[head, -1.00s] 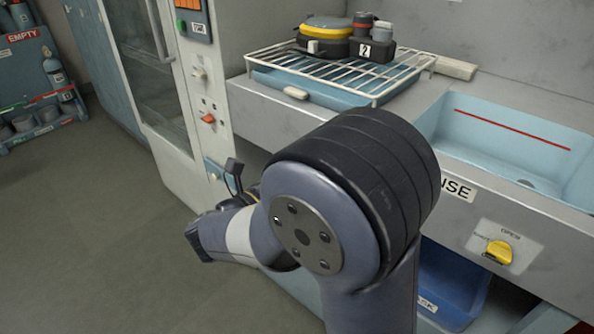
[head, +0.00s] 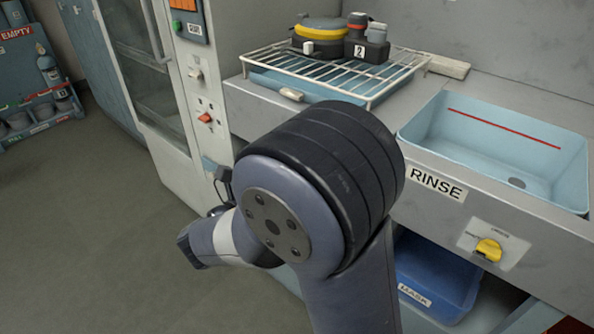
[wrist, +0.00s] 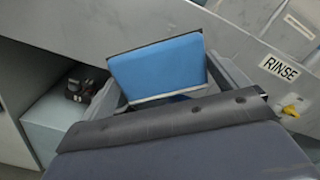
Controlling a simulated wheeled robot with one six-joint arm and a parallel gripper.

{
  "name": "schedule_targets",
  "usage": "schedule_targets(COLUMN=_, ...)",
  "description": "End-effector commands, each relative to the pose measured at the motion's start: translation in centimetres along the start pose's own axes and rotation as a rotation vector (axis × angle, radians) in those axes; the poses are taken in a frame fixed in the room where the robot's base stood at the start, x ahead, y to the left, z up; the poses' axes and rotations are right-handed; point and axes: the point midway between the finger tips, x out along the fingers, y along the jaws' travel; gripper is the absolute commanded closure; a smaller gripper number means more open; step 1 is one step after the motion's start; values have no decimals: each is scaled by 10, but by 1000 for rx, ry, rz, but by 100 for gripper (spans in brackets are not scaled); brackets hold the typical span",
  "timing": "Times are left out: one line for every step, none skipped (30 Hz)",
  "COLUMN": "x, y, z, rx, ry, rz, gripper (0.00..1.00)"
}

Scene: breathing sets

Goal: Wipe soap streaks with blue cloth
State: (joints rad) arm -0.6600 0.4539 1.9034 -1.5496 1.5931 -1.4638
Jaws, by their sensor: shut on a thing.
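In the wrist view, my gripper (wrist: 168,75) is shut on a flat blue piece that looks like the folded blue cloth (wrist: 158,66). It has a pale lower edge and a dark border, and it lies between the two grey fingers. In the head view my arm's big joint fills the middle, and the gripper and cloth are hidden or too small to make out. I cannot make out any soap streaks in either view.
A pale blue rinse basin (head: 430,125) with a red line is set in the counter at right. A wire rack (head: 385,82) holding dark and yellow gear (head: 323,28) stands behind. A yellow knob (head: 488,250) and blue mask bin (head: 437,272) are below. Floor at left is clear.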

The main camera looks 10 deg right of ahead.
Motion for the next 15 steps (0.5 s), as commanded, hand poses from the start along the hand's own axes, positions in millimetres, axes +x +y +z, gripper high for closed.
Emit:
schedule_targets(x=6, y=-2, z=1, rx=-2, ry=2, rz=-4, gripper=24)
schedule_targets(x=8, y=-2, z=2, rx=-3, ry=2, rz=-4, gripper=24)
schedule_targets(x=13, y=-2, z=2, rx=-3, ry=2, rz=-4, gripper=24)
schedule_targets(x=17, y=-2, z=2, rx=-3, ry=2, rz=-4, gripper=24)
schedule_targets(x=20, y=-2, z=2, rx=-3, ry=2, rz=-4, gripper=24)
schedule_targets(x=25, y=-2, z=2, rx=-2, ry=2, rz=-5, gripper=24)
schedule_targets(x=28, y=-2, z=2, rx=-2, ry=1, rz=-5, gripper=24)
schedule_targets(x=32, y=-2, z=2, rx=-3, ry=1, rz=-4, gripper=24)
schedule_targets(x=36, y=-2, z=2, rx=-3, ry=2, rz=-4, gripper=24)
schedule_targets(x=39, y=-2, z=2, rx=-3, ry=1, rz=-5, gripper=24)
schedule_targets(x=42, y=-2, z=2, rx=-2, ry=0, rz=-5, gripper=24)
schedule_targets(x=45, y=-2, z=2, rx=-2, ry=0, rz=-4, gripper=24)
schedule_targets(x=48, y=-1, z=2, rx=-2, ry=0, rz=-4, gripper=24)
schedule_targets(x=50, y=-1, z=2, rx=-2, ry=0, rz=-4, gripper=24)
schedule_targets(x=52, y=-1, z=2, rx=-1, ry=-1, rz=-3, gripper=24)
